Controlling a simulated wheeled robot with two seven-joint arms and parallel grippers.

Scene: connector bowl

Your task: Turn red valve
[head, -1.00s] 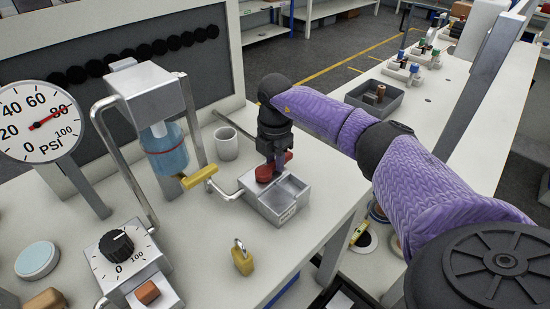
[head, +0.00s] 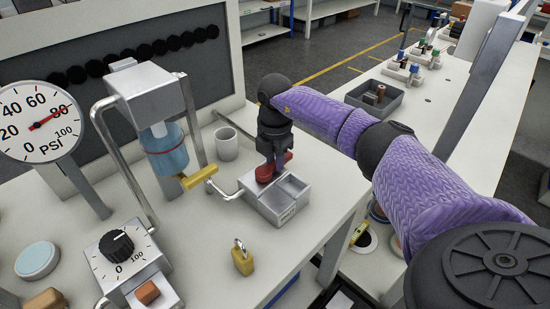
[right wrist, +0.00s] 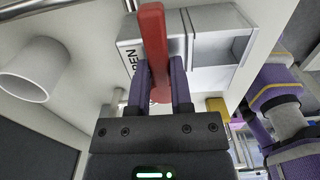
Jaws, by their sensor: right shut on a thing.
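The red valve (head: 266,173) has a red handle on top of a grey metal box (head: 277,206) near the right end of the bench. My right gripper (head: 270,160) comes down on it from above. In the right wrist view the red valve handle (right wrist: 153,45) runs between the two fingers, and my right gripper (right wrist: 161,85) is shut on it. The box behind it bears lettering that is partly hidden. Part of the handle is hidden by the gripper in the head view. My left gripper is not in view.
A white cup (head: 226,144) stands left of the box. A yellow lever (head: 199,177) reaches close to it. A brass padlock (head: 242,259) lies in front. A gauge (head: 40,120), a blue cylinder (head: 166,150) and a black dial (head: 117,245) are further left.

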